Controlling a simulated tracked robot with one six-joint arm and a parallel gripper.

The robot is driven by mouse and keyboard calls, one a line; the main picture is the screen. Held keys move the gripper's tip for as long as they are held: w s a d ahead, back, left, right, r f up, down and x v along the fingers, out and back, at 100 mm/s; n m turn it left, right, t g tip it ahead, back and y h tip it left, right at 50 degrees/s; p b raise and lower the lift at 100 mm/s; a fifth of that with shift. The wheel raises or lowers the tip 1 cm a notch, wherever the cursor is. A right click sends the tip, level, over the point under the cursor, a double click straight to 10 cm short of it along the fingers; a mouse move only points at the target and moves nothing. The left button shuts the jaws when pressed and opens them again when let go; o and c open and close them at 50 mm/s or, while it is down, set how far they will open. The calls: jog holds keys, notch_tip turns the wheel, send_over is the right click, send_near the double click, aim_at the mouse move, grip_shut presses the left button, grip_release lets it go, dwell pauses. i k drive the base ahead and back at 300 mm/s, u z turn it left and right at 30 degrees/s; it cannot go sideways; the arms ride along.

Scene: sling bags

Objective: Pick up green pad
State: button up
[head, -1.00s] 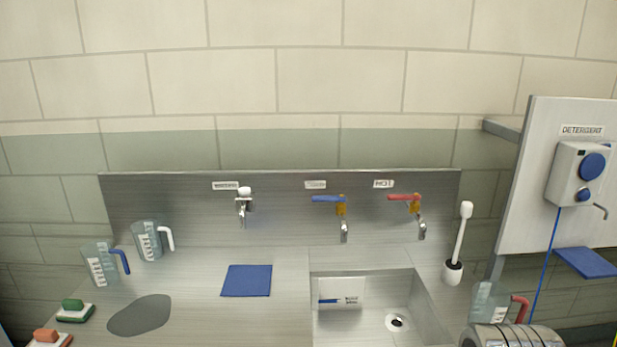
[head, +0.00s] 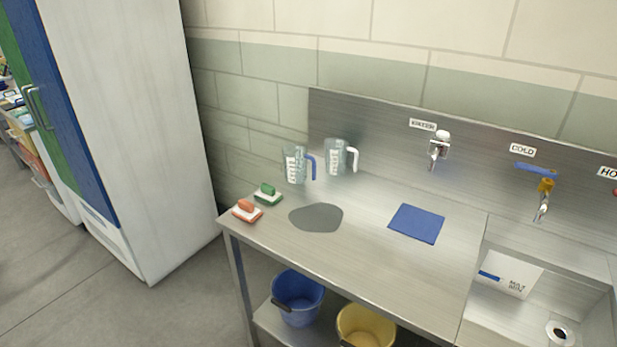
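The green pad (head: 267,190) sits on a white base near the left end of the steel counter, in the head view. It stands just behind and to the right of a similar orange pad (head: 246,206), also on a white base. Both rest near the counter's left edge. My gripper is not in view.
On the steel counter (head: 370,267) stand two measuring jugs, one blue-handled (head: 297,165) and one white-handled (head: 338,156). A grey patch (head: 316,217) and a blue mat (head: 416,223) lie flat. Blue (head: 298,297) and yellow (head: 365,327) buckets sit below. Floor (head: 90,305) is open at left.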

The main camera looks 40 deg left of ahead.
aim_at(267, 194)
jog(key=u, duration=1.75)
